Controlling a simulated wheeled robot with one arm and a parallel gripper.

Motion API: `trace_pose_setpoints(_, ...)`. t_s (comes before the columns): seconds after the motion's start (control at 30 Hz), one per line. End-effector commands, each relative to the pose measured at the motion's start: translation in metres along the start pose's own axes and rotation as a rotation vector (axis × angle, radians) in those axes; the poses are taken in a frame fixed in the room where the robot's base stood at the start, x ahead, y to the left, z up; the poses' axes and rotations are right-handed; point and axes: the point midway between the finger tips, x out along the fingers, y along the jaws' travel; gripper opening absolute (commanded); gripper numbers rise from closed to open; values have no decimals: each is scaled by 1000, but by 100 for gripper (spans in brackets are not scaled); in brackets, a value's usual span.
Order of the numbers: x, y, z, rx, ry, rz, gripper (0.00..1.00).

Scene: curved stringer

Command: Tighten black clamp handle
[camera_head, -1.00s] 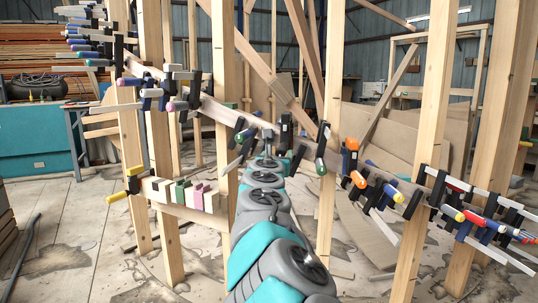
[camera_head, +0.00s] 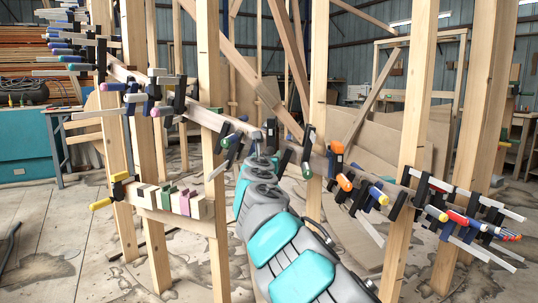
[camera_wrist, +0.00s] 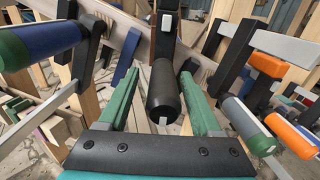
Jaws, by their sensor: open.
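The black clamp handle (camera_wrist: 163,92) is a thick, rounded grip with a pale tip, hanging from a dark clamp bar in the middle of the wrist view. My gripper (camera_wrist: 160,76) has two green fingers, one on each side of the handle. The fingers are spread, with gaps visible on both sides, so the handle stands between them ungripped. In the head view a dark clamp (camera_head: 271,132) stands on the curved stringer (camera_head: 205,114) just beyond the end of my arm. The handle and the fingers are hidden there.
A clamp with a blue and green handle (camera_wrist: 48,40) is close on the left. Wooden posts (camera_head: 210,120) stand on both sides of my arm.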

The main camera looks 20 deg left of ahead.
Motion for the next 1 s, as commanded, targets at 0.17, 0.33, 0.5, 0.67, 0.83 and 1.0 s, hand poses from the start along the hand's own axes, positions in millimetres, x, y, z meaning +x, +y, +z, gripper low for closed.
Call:
trace_pose_setpoints(0.17,10,-1,-3,2,4,0,66)
trace_pose_setpoints(0.33,14,-2,0,1,0,-3,66)
trace_pose_setpoints(0.5,15,-2,0,1,0,-4,66)
trace_pose_setpoints(0.67,16,-3,0,1,0,-4,66)
trace_pose_setpoints(0.83,16,-2,0,1,0,-4,51)
trace_pose_setpoints(1.0,16,-2,0,1,1,-4,32)
